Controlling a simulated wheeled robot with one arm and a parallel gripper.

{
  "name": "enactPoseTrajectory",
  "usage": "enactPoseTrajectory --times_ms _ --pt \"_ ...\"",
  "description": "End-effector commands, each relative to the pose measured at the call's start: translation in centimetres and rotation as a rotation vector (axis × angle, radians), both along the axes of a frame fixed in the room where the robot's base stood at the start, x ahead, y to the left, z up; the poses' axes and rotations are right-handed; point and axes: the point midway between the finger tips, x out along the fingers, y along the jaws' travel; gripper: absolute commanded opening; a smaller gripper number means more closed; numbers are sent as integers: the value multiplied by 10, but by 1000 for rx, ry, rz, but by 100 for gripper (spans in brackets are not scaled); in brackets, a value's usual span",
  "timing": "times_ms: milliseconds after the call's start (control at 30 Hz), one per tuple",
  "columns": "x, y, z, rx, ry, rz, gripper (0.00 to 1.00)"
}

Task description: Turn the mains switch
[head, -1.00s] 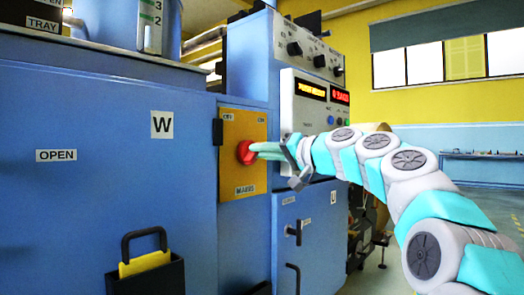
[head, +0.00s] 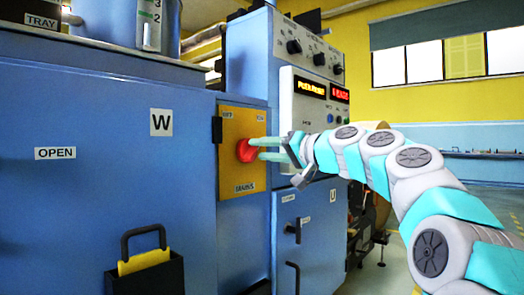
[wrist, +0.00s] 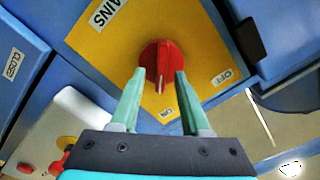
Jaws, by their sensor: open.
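The mains switch is a red rotary knob (head: 246,150) on a yellow panel (head: 240,186) of the blue machine. It also shows in the wrist view (wrist: 165,58), with a white mark on its grip bar pointing toward the ON label (wrist: 167,113). The OFF label (wrist: 222,77) lies to the right. My gripper (head: 260,149) reaches the knob from the right. In the wrist view my gripper (wrist: 161,78) is open, with one finger on each side of the knob's bar and gaps visible; whether either fingertip touches the knob I cannot tell.
A display box (head: 310,100) with lit readouts stands just right of the panel, near my wrist. Below it is a blue door with a dark handle (head: 297,231). A black holder with a yellow insert (head: 145,268) hangs at the lower left.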

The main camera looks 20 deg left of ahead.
Motion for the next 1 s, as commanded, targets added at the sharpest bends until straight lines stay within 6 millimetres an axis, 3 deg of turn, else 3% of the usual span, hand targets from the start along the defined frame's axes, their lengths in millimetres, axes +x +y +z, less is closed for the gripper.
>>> enactPoseTrajectory --times_ms 500,1000 --pt "-27 -61 1 2 -2 1 46" --pt "-28 -65 0 -2 0 1 46"
